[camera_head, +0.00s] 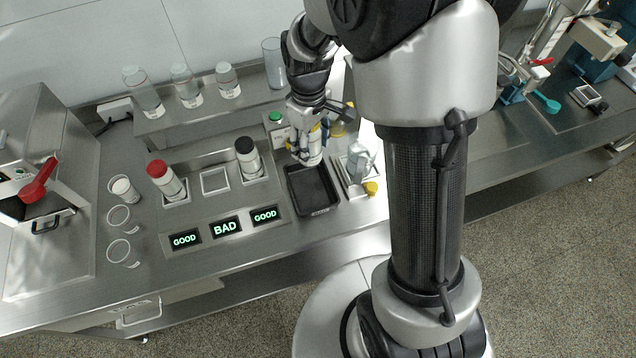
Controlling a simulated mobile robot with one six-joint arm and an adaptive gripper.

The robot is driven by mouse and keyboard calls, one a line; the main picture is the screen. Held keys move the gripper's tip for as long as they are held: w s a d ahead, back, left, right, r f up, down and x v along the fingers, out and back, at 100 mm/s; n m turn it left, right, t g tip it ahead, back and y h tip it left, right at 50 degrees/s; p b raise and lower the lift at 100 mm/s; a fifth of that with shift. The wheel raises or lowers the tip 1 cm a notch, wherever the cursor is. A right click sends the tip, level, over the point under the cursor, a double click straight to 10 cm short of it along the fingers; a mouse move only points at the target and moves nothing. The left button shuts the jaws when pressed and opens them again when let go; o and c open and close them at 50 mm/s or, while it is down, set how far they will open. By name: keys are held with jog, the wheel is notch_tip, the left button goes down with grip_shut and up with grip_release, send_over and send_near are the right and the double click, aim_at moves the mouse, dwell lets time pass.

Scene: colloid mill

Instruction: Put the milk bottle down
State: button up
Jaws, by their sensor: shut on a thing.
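My gripper (308,150) is above the back edge of a black tray (325,200). It is shut on a pale bottle, apparently the milk bottle (313,160), which is small in view and largely hidden by the fingers. I cannot tell whether its base touches anything. To the left, a steel stand holds a red-capped bottle (168,183) and a black-capped bottle (249,162) in square holders. The square holder (215,181) between them is empty. Display signs in front read GOOD (185,239), BAD (226,227) and GOOD (265,215).
Several clear bottles (186,88) stand on a raised shelf behind. White cups (122,188) stand at left near a machine with a red handle (38,182). My arm hides the bench's middle right.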

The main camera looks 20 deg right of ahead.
notch_tip(320, 180, down, 16)
jog(key=b, duration=0.3)
jog(key=shift+w, duration=0.1)
jog(key=shift+f+b, duration=0.1)
jog(key=shift+b, duration=0.25)
jog(key=o, duration=1.2)
jog(key=shift+o, duration=0.2)
